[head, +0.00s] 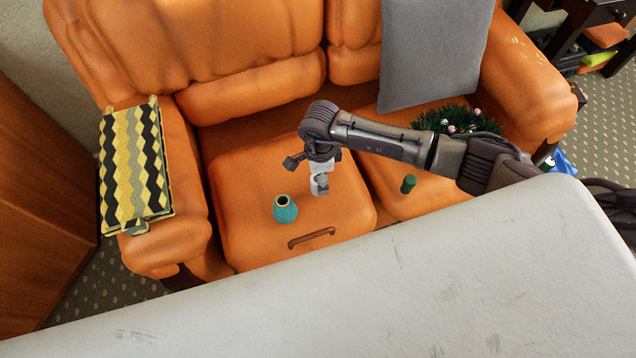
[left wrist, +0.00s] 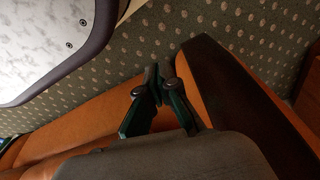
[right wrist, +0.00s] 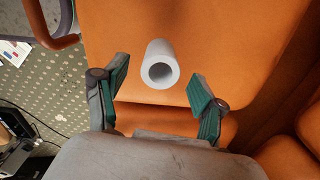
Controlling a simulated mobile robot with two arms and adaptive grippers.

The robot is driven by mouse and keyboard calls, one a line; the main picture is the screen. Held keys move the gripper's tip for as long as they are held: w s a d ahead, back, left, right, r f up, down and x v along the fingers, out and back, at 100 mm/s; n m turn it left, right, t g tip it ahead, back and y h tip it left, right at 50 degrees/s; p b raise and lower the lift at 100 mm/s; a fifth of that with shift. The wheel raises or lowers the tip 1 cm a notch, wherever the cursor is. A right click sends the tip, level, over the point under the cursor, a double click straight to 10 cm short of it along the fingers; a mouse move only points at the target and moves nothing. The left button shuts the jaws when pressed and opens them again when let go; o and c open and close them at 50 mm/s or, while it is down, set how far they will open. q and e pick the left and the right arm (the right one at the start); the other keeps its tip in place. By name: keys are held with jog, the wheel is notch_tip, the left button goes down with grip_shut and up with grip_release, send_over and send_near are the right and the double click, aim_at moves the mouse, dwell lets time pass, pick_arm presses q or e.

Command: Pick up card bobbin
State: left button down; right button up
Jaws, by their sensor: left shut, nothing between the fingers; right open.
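A pale grey-white hollow tube, which looks like the card bobbin (head: 320,186), stands on the orange seat cushion in the head view. My right gripper (head: 314,163) is over it and partly covers it. In the right wrist view the tube (right wrist: 161,66) shows its open end between and just beyond the fingertips of my right gripper (right wrist: 160,84). That gripper is open, with a gap on both sides of the tube. My left gripper (left wrist: 156,77) is shut and empty in the left wrist view, above the floor and the sofa edge. It is not in the head view.
A teal cone-shaped vessel (head: 286,209) stands left of the tube. A brown handle (head: 311,238) lies in front, and a green cylinder (head: 408,184) stands right. A dark green wreath (head: 455,118) is behind my right arm. A white table (head: 400,290) fills the foreground.

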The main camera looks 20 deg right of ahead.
jog(key=f, duration=0.4)
jog(key=shift+a+f+b, duration=0.2)
jog(key=shift+f+b, duration=0.05)
jog(key=shift+b, duration=0.05)
pick_arm(q)
jog(key=shift+w+d+r, duration=0.1)
jog(key=shift+w+r, duration=0.25)
jog(key=shift+r, duration=0.2)
jog(key=shift+w+r, duration=0.3)
jog(key=shift+r, duration=0.25)
pick_arm(e)
jog(key=shift+c, duration=0.3)
jog(key=c, duration=1)
